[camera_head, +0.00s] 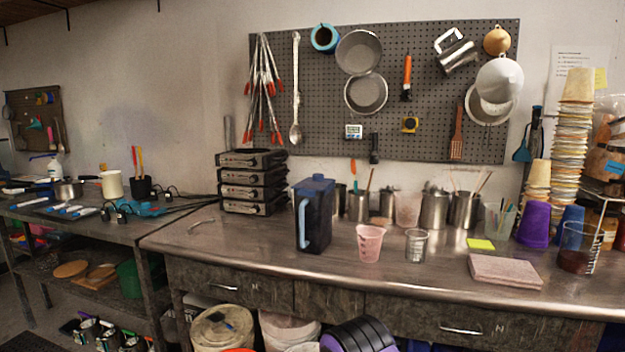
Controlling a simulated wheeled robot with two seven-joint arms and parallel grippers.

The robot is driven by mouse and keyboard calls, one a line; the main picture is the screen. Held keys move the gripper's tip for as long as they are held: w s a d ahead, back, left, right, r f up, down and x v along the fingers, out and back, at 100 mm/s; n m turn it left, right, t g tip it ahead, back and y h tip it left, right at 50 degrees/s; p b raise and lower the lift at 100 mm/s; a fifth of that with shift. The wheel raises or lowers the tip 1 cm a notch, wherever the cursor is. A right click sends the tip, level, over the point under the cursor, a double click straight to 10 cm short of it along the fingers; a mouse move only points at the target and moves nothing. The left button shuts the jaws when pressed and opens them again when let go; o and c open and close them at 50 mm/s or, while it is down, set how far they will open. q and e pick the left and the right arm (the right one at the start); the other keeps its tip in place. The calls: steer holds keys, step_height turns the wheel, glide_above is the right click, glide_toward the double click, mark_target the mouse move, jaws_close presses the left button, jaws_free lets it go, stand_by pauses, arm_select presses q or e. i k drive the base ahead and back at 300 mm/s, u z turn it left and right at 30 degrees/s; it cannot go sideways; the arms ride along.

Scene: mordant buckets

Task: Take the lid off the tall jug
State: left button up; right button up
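Neither of my grippers shows in the head view, so nothing is touching the jug or the lid in what I see.
A pink measuring cup (370,243) and a clear cup (416,246) stand just right of the jug. Stacked dark hot plates (252,183) are at its left. Metal pots (434,209) stand behind. The counter's front strip (330,270) is clear. A folded pink cloth (505,271) lies at right.

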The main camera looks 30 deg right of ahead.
mark_target(318, 182)
steer(key=z, duration=0.5)
steer(key=i, duration=0.8)
steer(key=z, duration=0.75)
